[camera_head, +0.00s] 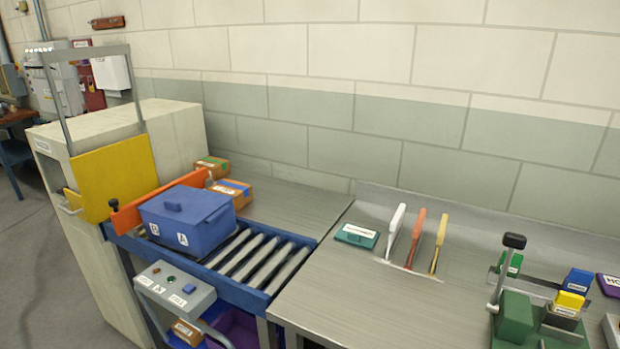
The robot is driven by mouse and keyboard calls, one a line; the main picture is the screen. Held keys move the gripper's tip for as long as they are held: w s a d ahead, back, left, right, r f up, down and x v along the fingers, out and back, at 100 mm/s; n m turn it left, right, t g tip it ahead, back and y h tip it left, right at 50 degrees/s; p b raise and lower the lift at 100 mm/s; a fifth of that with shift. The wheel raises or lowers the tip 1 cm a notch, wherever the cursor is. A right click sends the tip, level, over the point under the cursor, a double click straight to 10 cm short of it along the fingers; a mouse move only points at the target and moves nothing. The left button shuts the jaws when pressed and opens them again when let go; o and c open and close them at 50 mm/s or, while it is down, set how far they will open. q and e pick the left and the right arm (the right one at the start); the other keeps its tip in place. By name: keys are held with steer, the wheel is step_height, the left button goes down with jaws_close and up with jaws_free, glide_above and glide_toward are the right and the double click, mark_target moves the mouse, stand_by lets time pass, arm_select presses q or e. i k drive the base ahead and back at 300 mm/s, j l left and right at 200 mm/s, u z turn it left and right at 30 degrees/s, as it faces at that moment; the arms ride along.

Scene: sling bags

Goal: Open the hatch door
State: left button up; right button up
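A yellow panel (120,172), which looks like the hatch door, stands at the left on the end of a beige cabinet (180,138). It sits at the lower part of an upright grey metal frame (62,100) that rises above the cabinet top. The panel appears lowered, and the cabinet opening behind it is hidden. Neither of my grippers is in view.
A blue lidded bin (190,222) stands on the roller conveyor (260,262), close to the orange bar. Cardboard boxes (230,192) sit behind it. A control box (175,288) juts out in front. A metal bench (370,290) with tools extends right. Floor is clear at left.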

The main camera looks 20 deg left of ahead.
mark_target(125, 170)
steer(key=u, duration=1.1)
